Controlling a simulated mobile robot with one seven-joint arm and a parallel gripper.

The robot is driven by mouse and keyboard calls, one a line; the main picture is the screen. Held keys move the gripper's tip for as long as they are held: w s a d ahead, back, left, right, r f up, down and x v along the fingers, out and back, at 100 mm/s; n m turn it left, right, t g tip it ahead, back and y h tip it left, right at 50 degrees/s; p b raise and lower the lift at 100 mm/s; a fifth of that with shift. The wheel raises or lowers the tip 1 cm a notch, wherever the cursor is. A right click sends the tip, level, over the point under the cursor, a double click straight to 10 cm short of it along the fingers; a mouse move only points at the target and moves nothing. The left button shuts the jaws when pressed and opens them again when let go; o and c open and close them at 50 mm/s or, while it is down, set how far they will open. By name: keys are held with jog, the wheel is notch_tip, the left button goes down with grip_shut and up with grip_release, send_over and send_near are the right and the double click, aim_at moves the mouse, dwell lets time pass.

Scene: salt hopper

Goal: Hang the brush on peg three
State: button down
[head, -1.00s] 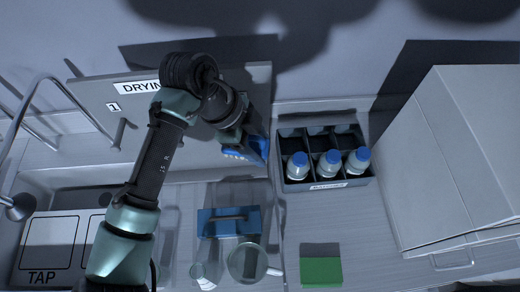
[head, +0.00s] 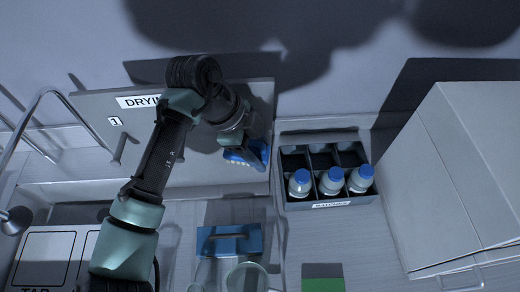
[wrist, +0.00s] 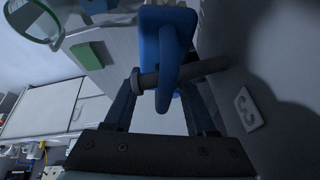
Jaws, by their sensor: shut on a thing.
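The blue brush (head: 246,156) is in front of the right part of the grey drying board (head: 90,108) in the head view. My gripper (wrist: 165,95) is shut on the brush, with a finger on either side of it in the wrist view. The brush (wrist: 165,25) has a blue loop at its near end. A dark peg (wrist: 200,70) sticks out from the board beside a label reading 3 (wrist: 247,108). The peg appears to pass through the loop, with its round end showing on the left. My arm hides this peg in the head view.
A grey crate (head: 332,203) with blue-capped bottles stands right of the board. A large grey box (head: 450,170) stands farther right. A blue block (head: 228,240), glassware and a green block (head: 322,284) lie in front. Peg one (head: 119,148) is bare.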

aim_at(234, 154)
jog(key=shift+w, duration=0.15)
jog(key=c, duration=0.6)
grip_release()
jog(key=o, duration=0.5)
jog(key=shift+w+f, duration=0.1)
jog(key=shift+w, duration=0.05)
jog(key=shift+c, duration=0.2)
jog(key=b+v, duration=0.4)
jog(key=v, duration=0.9)
jog(key=shift+s, duration=0.2)
